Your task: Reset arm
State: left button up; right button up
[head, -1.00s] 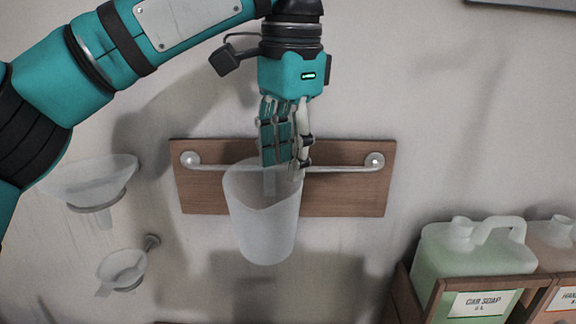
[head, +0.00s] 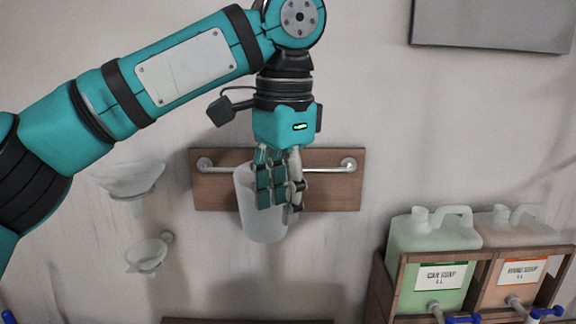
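My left gripper (head: 280,202) comes in from the upper left and points down, its fingers in front of the right part of a translucent white cup (head: 252,212). The cup is upright against the rail board on the wall, and the fingers hide part of its right side and rim. It appears to hang at the rail, but its attachment is hidden. The fingers look close together, and I cannot tell whether they are parted or touch the cup. My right gripper is not in view.
The wooden board (head: 335,192) carries a metal rail (head: 325,169). Translucent funnels (head: 130,178) (head: 147,253) are at left. Green car soap (head: 425,240) and pinkish hand soap (head: 512,232) drums with taps stand in a wooden crate (head: 378,290) at lower right. A dark panel (head: 490,25) is above.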

pick_arm(q)
jog(key=s+d+f+h, duration=0.1)
jog(key=d+f+h, duration=0.2)
jog(key=f, duration=1.3)
jog(key=s+d+f+h, duration=0.1)
jog(key=d+f+h, duration=0.2)
jog(key=f, duration=1.4)
jog(key=s+a+f+n+t, duration=0.3)
jog(key=s+a+f+n, duration=0.35)
jog(key=a+f, duration=0.5)
jog(key=s+a+f+n+y, duration=0.1)
jog(key=s+a+f+y, duration=0.15)
jog(key=s+a, duration=0.4)
jog(key=s+a+f+n+y, duration=0.2)
jog(key=s+a+y, duration=0.1)
jog(key=s+a, duration=0.3)
notch_tip(320, 180, down, 32)
jog(key=a+g+b, duration=0.1)
jog(key=a+b, duration=0.1)
jog(key=b, duration=0.4)
jog(key=s+a+f+b, duration=0.1)
jog(key=s+f+b, duration=0.1)
jog(key=s+f, duration=0.6)
jog(key=s+a+f+g+b, duration=0.1)
jog(key=s+f+b, duration=0.1)
jog(key=s+f, duration=0.7)
notch_tip(320, 180, down, 4)
jog(key=shift+a+f+g, duration=0.1)
jog(key=shift+a+g, duration=0.15)
jog(key=shift+g, duration=0.05)
